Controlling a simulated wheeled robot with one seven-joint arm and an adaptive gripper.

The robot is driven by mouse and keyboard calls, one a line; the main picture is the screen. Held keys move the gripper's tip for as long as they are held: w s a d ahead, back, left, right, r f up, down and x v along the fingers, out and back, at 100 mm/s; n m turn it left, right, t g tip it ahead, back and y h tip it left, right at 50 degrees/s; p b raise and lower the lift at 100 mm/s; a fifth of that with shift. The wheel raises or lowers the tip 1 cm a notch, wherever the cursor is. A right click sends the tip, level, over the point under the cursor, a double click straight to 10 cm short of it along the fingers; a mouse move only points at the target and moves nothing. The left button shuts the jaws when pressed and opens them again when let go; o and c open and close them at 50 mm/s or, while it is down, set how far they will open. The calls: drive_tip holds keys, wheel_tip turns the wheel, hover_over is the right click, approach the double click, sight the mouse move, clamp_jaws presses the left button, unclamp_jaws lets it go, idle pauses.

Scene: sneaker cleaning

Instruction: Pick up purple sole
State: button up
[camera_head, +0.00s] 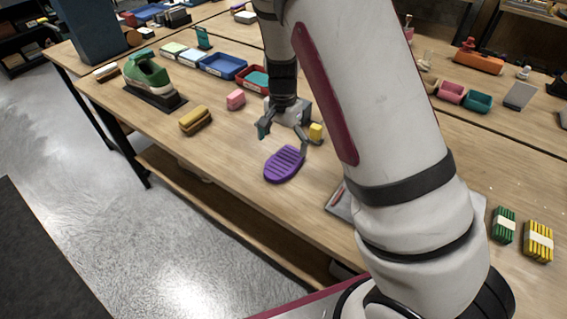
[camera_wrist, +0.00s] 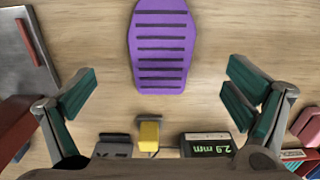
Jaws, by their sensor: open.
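The purple sole (camera_head: 284,164) lies flat on the wooden table near its front edge, with dark grooves across it. In the wrist view the purple sole (camera_wrist: 161,48) is at the top centre, its upper end cut off by the frame. My gripper (camera_head: 283,134) is open and empty, just behind the sole in the head view. In the wrist view my gripper (camera_wrist: 160,95) shows its teal-padded fingers spread wide on either side, lower in the picture than most of the sole. The fingers do not touch the sole.
A yellow block (camera_head: 316,131) and a display device (camera_wrist: 209,145) are close to my gripper. A grey plate (camera_wrist: 24,50) lies left in the wrist view. A pink block (camera_head: 236,99), a brush (camera_head: 195,121) and a green shoe (camera_head: 147,72) stand farther left.

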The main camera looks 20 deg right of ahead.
sight(283, 161)
drive_tip(key=shift+w+d+f+p, duration=0.1)
drive_tip(key=shift+w+f+p, duration=0.1)
drive_tip(key=shift+f, duration=1.65)
drive_tip(key=shift+w+d+f+p, duration=0.1)
drive_tip(key=shift+f+p, duration=0.05)
drive_tip(key=shift+f, duration=1.7)
drive_tip(key=c, duration=1.3)
